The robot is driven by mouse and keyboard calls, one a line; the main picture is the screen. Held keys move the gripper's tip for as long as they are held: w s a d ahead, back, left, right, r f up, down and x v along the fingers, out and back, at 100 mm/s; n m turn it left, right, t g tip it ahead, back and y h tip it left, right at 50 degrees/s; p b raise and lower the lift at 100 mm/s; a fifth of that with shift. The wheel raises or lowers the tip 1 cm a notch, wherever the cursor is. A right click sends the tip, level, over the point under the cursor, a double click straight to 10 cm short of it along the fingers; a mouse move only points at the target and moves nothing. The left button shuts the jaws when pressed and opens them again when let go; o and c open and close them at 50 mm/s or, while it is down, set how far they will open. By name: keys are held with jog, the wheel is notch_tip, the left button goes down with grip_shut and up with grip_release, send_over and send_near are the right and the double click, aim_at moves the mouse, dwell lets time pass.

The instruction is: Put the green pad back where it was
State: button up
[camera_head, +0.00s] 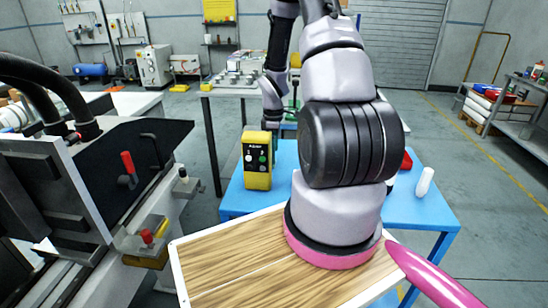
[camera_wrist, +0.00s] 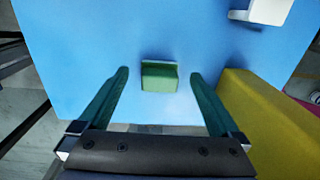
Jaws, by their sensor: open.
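The green pad (camera_wrist: 158,78) is a small block with a darker raised back edge. In the wrist view it rests on the blue table top near the middle. My gripper (camera_wrist: 160,73) is open, with one dark green finger on each side of the pad and a visible gap on both sides. Nothing is held. In the head view the pad cannot be made out, and my fingertips are hidden around the yellow button box.
The yellow button box (camera_head: 257,160) stands on the blue table (camera_head: 232,198); its yellow side (camera_wrist: 250,110) is close right of my gripper in the wrist view. A white object (camera_wrist: 268,11) lies farther back. A dark-panelled machine (camera_head: 125,165) stands at the left.

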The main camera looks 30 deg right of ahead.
jog(key=s+a+r+m+t, duration=0.2)
jog(key=a+r+m, duration=0.1)
jog(key=r, duration=1.1)
jog(key=s+a+r+m+t, duration=0.1)
jog(key=s+a+r+m, duration=0.2)
jog(key=r, duration=1.1)
jog(key=s+a+r+m+t+y, duration=0.1)
jog(key=s+a+r+m+t, duration=0.1)
jog(key=s+a+r+m, duration=0.2)
jog(key=s+a+r+m+t+y, duration=0.1)
jog(key=s+a+r+m, duration=0.3)
jog(key=s+r, duration=0.5)
jog(key=shift+s+a+m+t, duration=0.2)
jog(key=shift+s+m+t, duration=0.35)
jog(key=shift+m+t, duration=0.2)
jog(key=shift+r, duration=0.1)
